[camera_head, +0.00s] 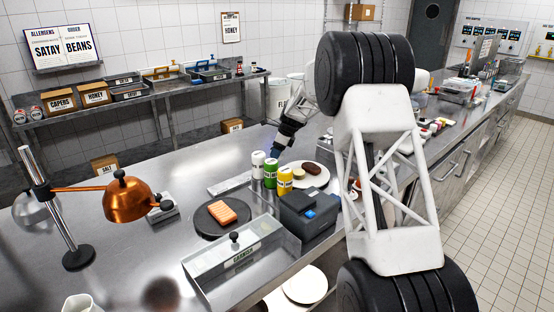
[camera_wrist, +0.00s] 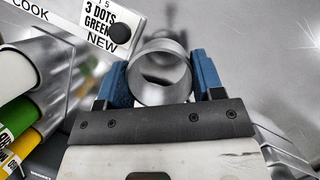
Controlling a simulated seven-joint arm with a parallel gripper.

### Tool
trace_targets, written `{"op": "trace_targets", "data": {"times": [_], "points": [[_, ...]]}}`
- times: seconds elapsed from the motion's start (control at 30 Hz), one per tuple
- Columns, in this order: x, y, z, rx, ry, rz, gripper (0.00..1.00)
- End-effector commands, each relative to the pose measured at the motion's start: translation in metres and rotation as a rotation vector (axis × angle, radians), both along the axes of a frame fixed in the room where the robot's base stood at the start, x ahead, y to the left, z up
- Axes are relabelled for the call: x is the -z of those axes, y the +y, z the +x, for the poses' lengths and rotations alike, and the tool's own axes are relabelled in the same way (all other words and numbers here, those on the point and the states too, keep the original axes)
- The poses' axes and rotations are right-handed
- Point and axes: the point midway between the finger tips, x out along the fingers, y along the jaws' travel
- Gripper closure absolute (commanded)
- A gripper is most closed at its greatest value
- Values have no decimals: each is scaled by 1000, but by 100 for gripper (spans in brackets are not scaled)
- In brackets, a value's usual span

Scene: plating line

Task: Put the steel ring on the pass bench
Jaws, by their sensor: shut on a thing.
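The steel ring (camera_wrist: 160,97) is a short, open, shiny cylinder. In the wrist view my gripper (camera_wrist: 160,76) is shut on it, with one blue finger on each side of its wall. In the head view my gripper (camera_head: 276,154) is low over the far side of the large steel bench (camera_head: 185,165), behind the bottles, and the ring is hidden there. I cannot tell whether the ring touches the bench. No label in view marks a pass bench.
White, green and yellow bottles (camera_head: 285,181) stand close in front of my gripper, beside a plate of food (camera_head: 322,181). A label rail (camera_wrist: 90,22) lies near the ring. A copper lamp (camera_head: 130,200) stands at left. Bare steel lies left of the gripper.

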Motion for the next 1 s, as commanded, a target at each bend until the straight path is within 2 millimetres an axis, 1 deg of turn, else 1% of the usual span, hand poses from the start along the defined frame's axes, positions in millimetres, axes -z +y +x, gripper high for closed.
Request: {"op": "trace_targets", "data": {"times": [0.17,0.4,0.47,0.93,0.97,1.0], "points": [[8,0,0,1,1,0,66],[32,0,0,-1,0,0,66],[35,0,0,-1,0,0,66],[40,0,0,0,-1,0,66],[40,0,0,0,-1,0,37],[40,0,0,0,-1,0,31]]}}
